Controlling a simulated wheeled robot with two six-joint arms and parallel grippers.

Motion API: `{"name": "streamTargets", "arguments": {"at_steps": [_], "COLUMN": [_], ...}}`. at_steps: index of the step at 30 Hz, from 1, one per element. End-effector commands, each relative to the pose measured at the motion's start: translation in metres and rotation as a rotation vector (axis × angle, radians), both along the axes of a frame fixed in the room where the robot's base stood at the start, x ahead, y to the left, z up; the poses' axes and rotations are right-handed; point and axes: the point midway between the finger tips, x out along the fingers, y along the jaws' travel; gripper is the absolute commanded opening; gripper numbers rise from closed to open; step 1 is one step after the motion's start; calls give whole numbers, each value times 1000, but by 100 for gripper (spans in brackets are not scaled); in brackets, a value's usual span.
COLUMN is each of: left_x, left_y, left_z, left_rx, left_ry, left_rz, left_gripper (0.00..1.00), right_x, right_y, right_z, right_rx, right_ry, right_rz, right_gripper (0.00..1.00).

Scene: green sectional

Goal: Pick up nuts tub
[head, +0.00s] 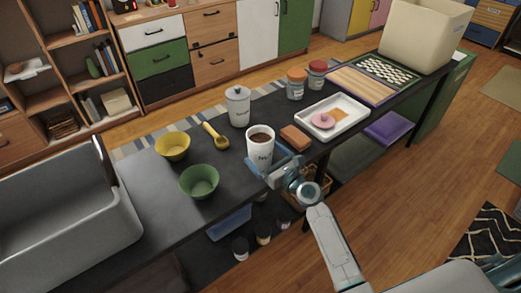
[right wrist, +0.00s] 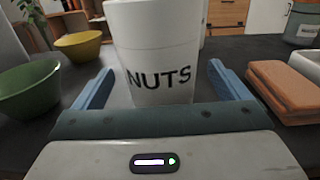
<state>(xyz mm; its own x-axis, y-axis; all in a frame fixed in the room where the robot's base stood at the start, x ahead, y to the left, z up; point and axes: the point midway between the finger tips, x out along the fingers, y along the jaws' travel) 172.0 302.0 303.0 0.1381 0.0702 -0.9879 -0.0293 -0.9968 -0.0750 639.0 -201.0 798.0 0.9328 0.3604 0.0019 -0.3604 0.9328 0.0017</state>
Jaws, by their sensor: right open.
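The nuts tub (head: 260,151) is a white cup-shaped tub with dark brown contents, upright on the dark table near its front edge. In the right wrist view the tub (right wrist: 153,45) shows black letters reading NUTS. My right gripper (head: 272,169) is open at the tub's lower part. In the right wrist view its blue fingers (right wrist: 157,90) stand on either side of the tub, with a gap on each side. The tub's base is partly hidden by the gripper. My left gripper is not in view.
A green bowl (head: 199,182) and yellow bowl (head: 173,146) stand left of the tub. A white lidded canister (head: 238,106) is behind it. An orange-brown block (head: 295,138) and white tray (head: 350,122) lie to its right. A grey bin (head: 60,225) fills the table's left end.

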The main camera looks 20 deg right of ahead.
Motion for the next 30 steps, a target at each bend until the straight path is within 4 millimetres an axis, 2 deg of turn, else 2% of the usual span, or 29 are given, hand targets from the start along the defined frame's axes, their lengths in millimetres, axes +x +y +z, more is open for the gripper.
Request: {"name": "streamTargets", "arguments": {"at_steps": [3,6,14,23,30], "left_x": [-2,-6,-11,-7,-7], "left_y": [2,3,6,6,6], "left_z": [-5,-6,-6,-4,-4], "left_rx": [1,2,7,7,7], "left_ry": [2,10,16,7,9], "left_rz": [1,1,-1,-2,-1], "left_gripper": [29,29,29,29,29], "right_x": [18,25,27,26,26], "right_y": [6,9,10,10,10], "right_z": [1,1,1,0,2], "right_rx": [-1,0,-1,-1,-2], "right_ry": [-1,0,1,1,-2], "right_rz": [0,0,0,0,0], "right_gripper": [95,95,95,37,37]}}
